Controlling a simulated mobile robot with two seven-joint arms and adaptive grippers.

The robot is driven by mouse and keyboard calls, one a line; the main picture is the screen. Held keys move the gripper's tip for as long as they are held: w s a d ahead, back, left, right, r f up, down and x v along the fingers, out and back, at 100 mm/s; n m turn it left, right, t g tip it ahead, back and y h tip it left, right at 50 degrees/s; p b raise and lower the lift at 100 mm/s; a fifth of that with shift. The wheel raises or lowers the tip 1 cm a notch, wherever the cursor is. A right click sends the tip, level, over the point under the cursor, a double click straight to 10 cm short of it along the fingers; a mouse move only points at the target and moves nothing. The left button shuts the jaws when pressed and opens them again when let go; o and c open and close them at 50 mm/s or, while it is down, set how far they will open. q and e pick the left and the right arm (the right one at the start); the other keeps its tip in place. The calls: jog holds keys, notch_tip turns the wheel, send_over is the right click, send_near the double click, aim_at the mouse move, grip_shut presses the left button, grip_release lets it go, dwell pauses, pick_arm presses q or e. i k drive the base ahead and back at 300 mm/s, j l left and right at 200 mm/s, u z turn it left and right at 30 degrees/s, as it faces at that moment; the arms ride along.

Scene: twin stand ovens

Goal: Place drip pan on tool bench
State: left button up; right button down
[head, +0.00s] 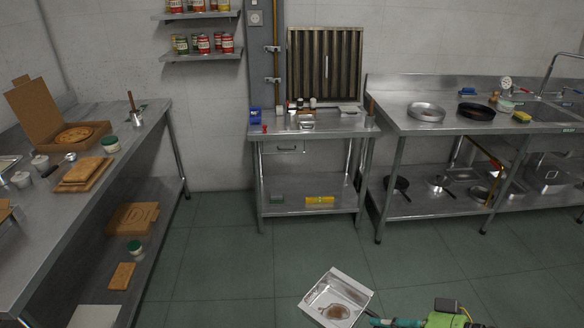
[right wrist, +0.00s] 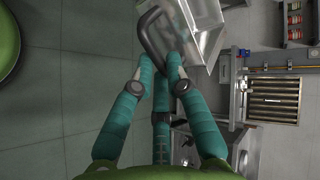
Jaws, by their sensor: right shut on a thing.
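The drip pan (head: 360,285) is a shallow silver rectangular tray with a brown stain on its floor. In the head view it is held above the floor at bottom centre, slightly turned. My right gripper (head: 378,320) is at its lower right corner. In the right wrist view, the teal fingers of my right gripper (right wrist: 163,78) are closed at the pan's dark looped handle (right wrist: 150,35), with the pan (right wrist: 200,25) beyond. The tool bench (head: 312,131) is the small steel table at the back wall, well ahead of the pan. My left gripper is out of view.
The tool bench top holds a blue box (head: 255,116), small jars and tools, with a bare strip in front. A steel counter (head: 75,178) with pizza box runs along the left. A sink counter (head: 400,122) stands right. Green floor (head: 220,255) between is clear.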

aim_at(338, 125)
jog(key=i, duration=1.45)
jog(key=i+j+z, duration=0.1)
jog(key=i, duration=1.3)
jog(key=i+j+z, duration=0.1)
jog(key=i+z, duration=0.15)
jog(key=i, duration=0.2)
jog(key=i+j+z, duration=0.25)
jog(key=i, duration=0.2)
